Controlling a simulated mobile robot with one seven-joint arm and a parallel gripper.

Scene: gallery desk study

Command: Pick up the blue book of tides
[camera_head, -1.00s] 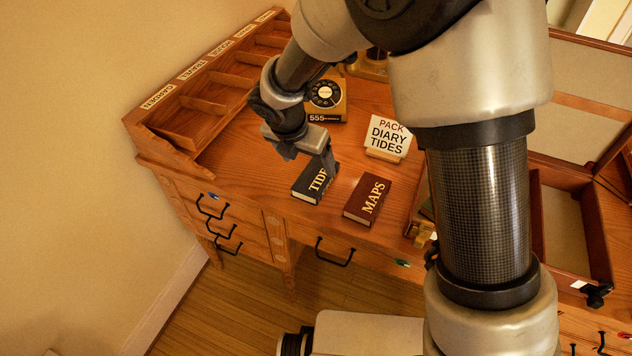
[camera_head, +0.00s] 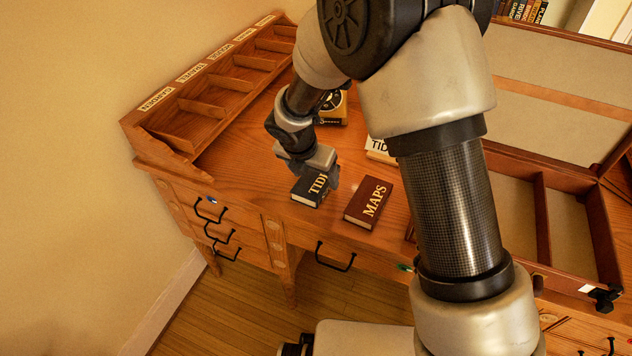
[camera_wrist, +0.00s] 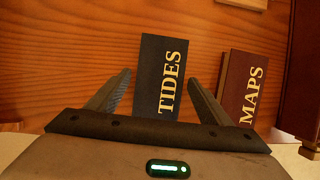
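The dark blue book of tides (camera_head: 308,190), lettered TIDES, lies flat on the desk near its front edge. In the wrist view the book (camera_wrist: 153,98) sits between the two fingers, with a gap on each side. My gripper (camera_head: 322,176) is low over the book in the head view and hides part of its lettering. In the wrist view my gripper (camera_wrist: 158,88) is open, its fingers apart. Whether the fingers reach down beside the book cannot be told.
A brown-red book lettered MAPS (camera_head: 368,203) lies just right of the blue book. A slotted organizer (camera_head: 207,95) runs along the left. An open partitioned case (camera_head: 540,185) is at the right.

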